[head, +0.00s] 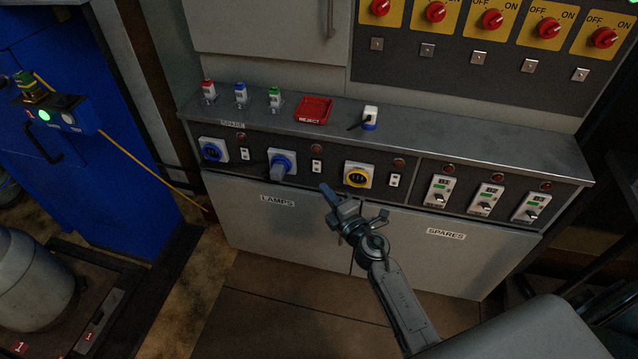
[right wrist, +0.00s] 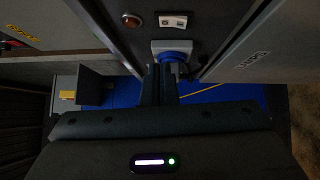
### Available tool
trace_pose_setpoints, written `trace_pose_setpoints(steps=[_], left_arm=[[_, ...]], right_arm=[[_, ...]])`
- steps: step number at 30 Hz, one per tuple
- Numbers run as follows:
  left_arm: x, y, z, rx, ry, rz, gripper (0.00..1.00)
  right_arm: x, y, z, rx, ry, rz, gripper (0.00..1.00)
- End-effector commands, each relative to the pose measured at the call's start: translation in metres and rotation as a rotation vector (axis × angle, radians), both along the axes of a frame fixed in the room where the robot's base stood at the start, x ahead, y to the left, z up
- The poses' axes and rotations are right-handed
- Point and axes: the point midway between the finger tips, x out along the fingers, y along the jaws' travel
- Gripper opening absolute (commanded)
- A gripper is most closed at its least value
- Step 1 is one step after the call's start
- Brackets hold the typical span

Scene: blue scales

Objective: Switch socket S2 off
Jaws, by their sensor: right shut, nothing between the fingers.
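I cannot read which socket is S2, nor the switch positions. My right gripper (head: 327,190) is shut and empty in front of the cabinet, just below the strip. In the right wrist view its fingers (right wrist: 158,70) overlap a blue socket (right wrist: 174,47); a white switch (right wrist: 173,21) shows above, apart from them.
Three breaker units (head: 438,191) are at the strip's right. On the ledge are coloured plugs, a red REJECT tray (head: 314,109) and a white-and-blue plug (head: 370,117). Red rotary switches (head: 492,19) are above. A blue cabinet (head: 90,130) and a grey cylinder (head: 32,280) are at left.

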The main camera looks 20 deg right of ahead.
Motion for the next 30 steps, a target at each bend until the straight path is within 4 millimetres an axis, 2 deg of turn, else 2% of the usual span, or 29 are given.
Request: trace_pose_setpoints(steps=[3, 10, 30], left_arm=[[-0.001, 0.001, -0.004, 0.000, 0.006, 0.001, 0.52], [-0.001, 0.001, -0.005, 0.001, 0.007, 0.001, 0.52], [0.000, 0.000, 0.000, 0.000, -0.001, 0.000, 0.52]], right_arm=[[-0.022, -0.004, 0.002, 0.000, 0.001, 0.000, 0.00], [-0.045, -0.009, 0.004, 0.000, 0.000, 0.001, 0.00], [-0.049, -0.011, 0.001, 0.014, 0.010, -0.006, 0.00]])
